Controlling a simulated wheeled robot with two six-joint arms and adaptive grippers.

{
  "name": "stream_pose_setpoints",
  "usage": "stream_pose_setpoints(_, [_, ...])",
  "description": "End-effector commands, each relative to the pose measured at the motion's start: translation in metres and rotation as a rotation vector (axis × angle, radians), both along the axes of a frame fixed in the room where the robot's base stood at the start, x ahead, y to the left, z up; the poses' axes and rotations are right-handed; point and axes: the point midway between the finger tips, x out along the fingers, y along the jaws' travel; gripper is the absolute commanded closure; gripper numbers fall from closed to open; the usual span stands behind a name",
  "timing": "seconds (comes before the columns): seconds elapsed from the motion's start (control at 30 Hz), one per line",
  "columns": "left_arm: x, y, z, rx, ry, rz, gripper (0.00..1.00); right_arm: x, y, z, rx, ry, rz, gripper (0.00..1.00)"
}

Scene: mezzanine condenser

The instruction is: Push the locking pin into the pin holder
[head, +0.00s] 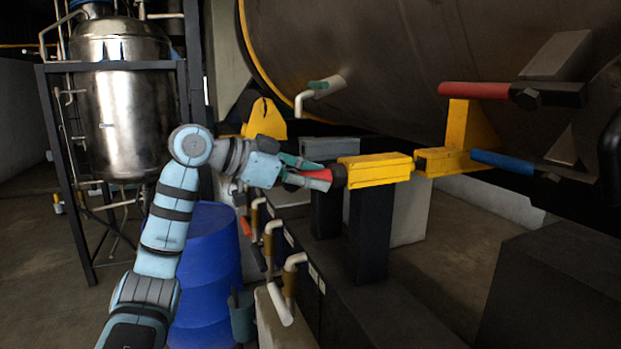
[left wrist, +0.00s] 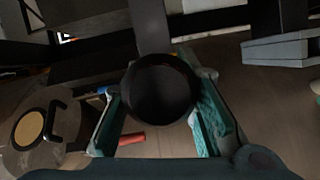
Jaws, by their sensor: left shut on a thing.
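The locking pin shows as a round black end (head: 339,175) against the left end of a yellow block (head: 375,168) on a dark post. Any shaft inside is hidden. I take the yellow block and the yellow bracket (head: 440,161) just right of it, close in line, as the pin holder parts. My left gripper (head: 324,174) is shut on the black pin end, left of the yellow block. In the left wrist view the black round end (left wrist: 161,93) sits between the two green-padded fingers. My right gripper is not in view.
A large dark tank (head: 380,60) stands behind. Red (head: 475,90) and blue (head: 500,161) handles stick out at the right. Pipe valves (head: 275,245) and a blue barrel (head: 207,270) stand below and near my left arm. A steel vessel (head: 125,120) is at the left.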

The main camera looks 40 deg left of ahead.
Motion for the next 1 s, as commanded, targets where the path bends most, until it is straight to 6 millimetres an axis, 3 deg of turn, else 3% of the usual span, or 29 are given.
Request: stream_pose_setpoints(1.0, [-0.110, 0.058, -0.003, 0.002, 0.004, 0.003, 1.00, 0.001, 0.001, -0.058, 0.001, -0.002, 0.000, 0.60])
